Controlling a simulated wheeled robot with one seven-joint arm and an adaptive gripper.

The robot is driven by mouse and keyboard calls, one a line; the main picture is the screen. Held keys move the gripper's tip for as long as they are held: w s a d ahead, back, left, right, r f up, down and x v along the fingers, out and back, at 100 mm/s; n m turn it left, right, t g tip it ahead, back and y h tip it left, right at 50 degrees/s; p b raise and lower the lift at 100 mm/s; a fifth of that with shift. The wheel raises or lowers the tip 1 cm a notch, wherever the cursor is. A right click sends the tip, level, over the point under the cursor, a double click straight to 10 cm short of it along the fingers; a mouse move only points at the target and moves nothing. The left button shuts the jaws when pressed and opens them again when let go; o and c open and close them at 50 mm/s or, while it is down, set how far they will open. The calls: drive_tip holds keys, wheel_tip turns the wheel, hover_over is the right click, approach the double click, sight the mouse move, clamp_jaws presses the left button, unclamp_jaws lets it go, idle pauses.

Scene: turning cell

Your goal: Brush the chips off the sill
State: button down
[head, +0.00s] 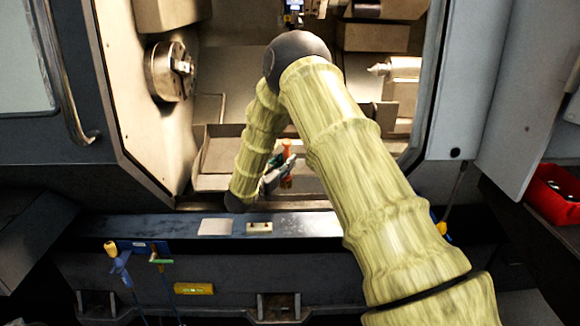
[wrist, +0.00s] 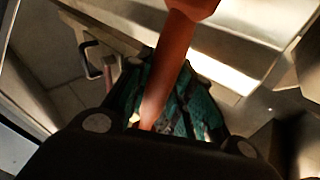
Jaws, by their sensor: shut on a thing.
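My gripper (head: 276,174) is shut on an orange-red handle (head: 287,148), seemingly the brush; it stands roughly upright inside the machine opening, above and behind the sill. In the wrist view the same handle (wrist: 173,60) runs up between the green finger pads (wrist: 160,108); its lower end and any bristles are hidden. The sill (head: 323,226) is a dark ledge along the front of the opening. Pale specks (head: 290,219), likely chips, lie on it right of the middle. My arm hides the sill's right part.
A light square plate (head: 216,227) and a small beige block with two holes (head: 259,228) lie on the sill. The chuck (head: 170,70) is at the left inside, the tailstock (head: 403,72) at the right. Tools with blue parts (head: 121,262) hang below. A red bin (head: 553,194) stands right.

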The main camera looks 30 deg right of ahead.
drive_tip(key=shift+w+d+r+m+g+h+b, duration=0.1)
drive_tip(key=shift+d+r+m+g+h+b, duration=0.25)
drive_tip(key=shift+d+m+g, duration=0.35)
drive_tip(key=shift+d+f+b, duration=0.1)
drive_tip(key=shift+f+b, duration=1.3)
drive_tip(key=shift+f, duration=0.95)
